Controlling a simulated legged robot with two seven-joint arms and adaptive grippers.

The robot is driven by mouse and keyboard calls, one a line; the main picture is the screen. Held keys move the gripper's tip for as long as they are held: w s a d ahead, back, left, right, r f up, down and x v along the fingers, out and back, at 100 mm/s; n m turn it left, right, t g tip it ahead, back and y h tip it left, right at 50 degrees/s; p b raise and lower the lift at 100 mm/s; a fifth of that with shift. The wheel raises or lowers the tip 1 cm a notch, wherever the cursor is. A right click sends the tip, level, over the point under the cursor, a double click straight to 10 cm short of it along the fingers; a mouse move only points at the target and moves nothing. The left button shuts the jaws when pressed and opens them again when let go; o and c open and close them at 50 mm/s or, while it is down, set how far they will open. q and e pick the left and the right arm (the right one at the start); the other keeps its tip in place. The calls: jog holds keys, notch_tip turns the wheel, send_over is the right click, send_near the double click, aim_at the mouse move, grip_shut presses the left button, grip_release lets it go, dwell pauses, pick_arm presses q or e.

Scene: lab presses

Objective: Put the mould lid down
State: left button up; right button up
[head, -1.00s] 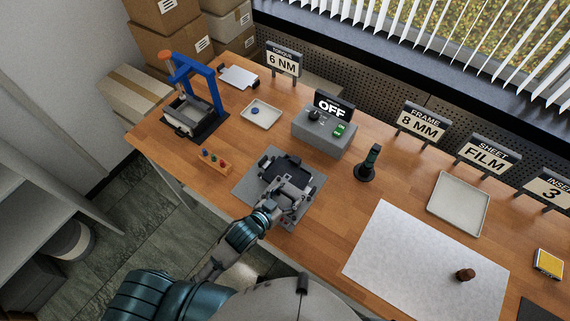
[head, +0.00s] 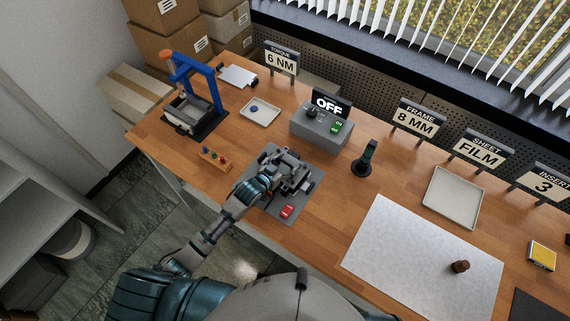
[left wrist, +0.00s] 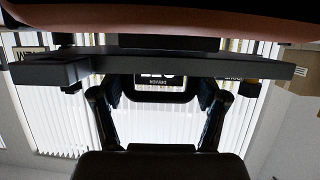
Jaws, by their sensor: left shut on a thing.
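My left gripper (head: 287,170) reaches over the grey mat (head: 259,200) in the head view. It is shut on the mould lid, which largely hides under the gripper there. In the left wrist view, which is upside down, the lid (left wrist: 190,67) is a dark flat plate across the picture, with the left gripper (left wrist: 160,95) at its handle. A red piece (head: 287,211) shows uncovered at the front part of the mat. I cannot tell whether the lid touches the mat. My right gripper is not in view.
A grey control box (head: 321,130) with an OFF sign (head: 330,104) stands behind the mat. A small wooden rack (head: 214,159) is to the left and a black upright tool (head: 366,158) to the right. A blue-framed press (head: 196,100) stands further left. Bare wood lies between.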

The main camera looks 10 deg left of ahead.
pick_arm(q)
jog(key=shift+r, duration=0.1)
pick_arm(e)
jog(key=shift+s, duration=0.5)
pick_arm(q)
jog(key=shift+f, duration=0.2)
jog(key=o, duration=1.8)
jog(key=shift+c, duration=0.2)
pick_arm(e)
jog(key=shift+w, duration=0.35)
pick_arm(q)
jog(key=shift+r, duration=0.25)
jog(key=v, duration=1.2)
jog(key=shift+f, duration=0.2)
